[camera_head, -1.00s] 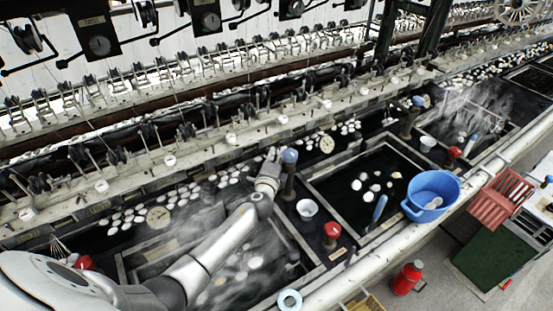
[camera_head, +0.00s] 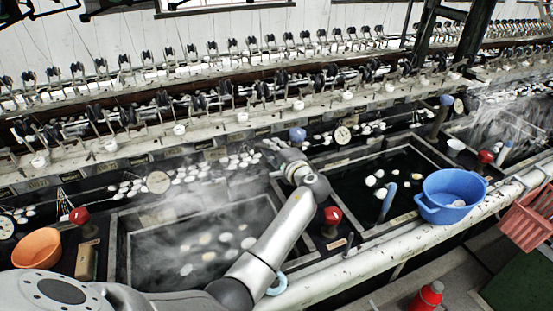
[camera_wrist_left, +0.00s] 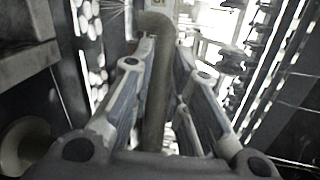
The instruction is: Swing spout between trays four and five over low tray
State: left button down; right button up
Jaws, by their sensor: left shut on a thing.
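My left arm reaches in from the lower left in the head view, and its gripper (camera_head: 280,156) is over the back edge of the basins, beside a blue-topped post (camera_head: 297,134). In the left wrist view the gripper (camera_wrist_left: 160,85) is shut on the spout (camera_wrist_left: 156,75), a grey curved pipe running between its fingers. In the head view the spout is hidden behind my gripper and wrist. A steaming tray (camera_head: 121,250) with pale cocoons lies left of my arm. A dark tray (camera_head: 425,150) with a few cocoons lies right of it. Which tray is the low one I cannot tell.
Red-knobbed posts (camera_head: 333,215) stand between trays, one close to my forearm. A blue basin (camera_head: 450,195) sits on the front rail at right. An orange bowl (camera_head: 37,248) is at left. The reeling frame (camera_head: 240,120) with its guides runs along behind.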

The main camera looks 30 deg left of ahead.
pick_arm(q)
jog(key=shift+s+d+f+n+g+y+b, duration=0.15)
jog(key=shift+s+n+g+y+b, duration=0.2)
jog(key=shift+n+g+b, duration=0.45)
jog(key=shift+s+d+r+n+g+y+b, duration=0.15)
jog(key=shift+s+n+g+y+b, duration=0.35)
jog(key=shift+g, duration=0.35)
jog(key=shift+s+d+f+n+g+y+b, duration=0.15)
jog(key=shift+s+n+g+y+b, duration=0.1)
jog(key=shift+n+g+b, duration=0.45)
pick_arm(e)
jog(key=shift+f, duration=2.6)
pick_arm(q)
jog(key=shift+g, duration=0.25)
pick_arm(e)
jog(key=shift+d, duration=0.2)
pick_arm(q)
jog(key=c, duration=1.4)
grip_release()
jog(key=v, duration=1.2)
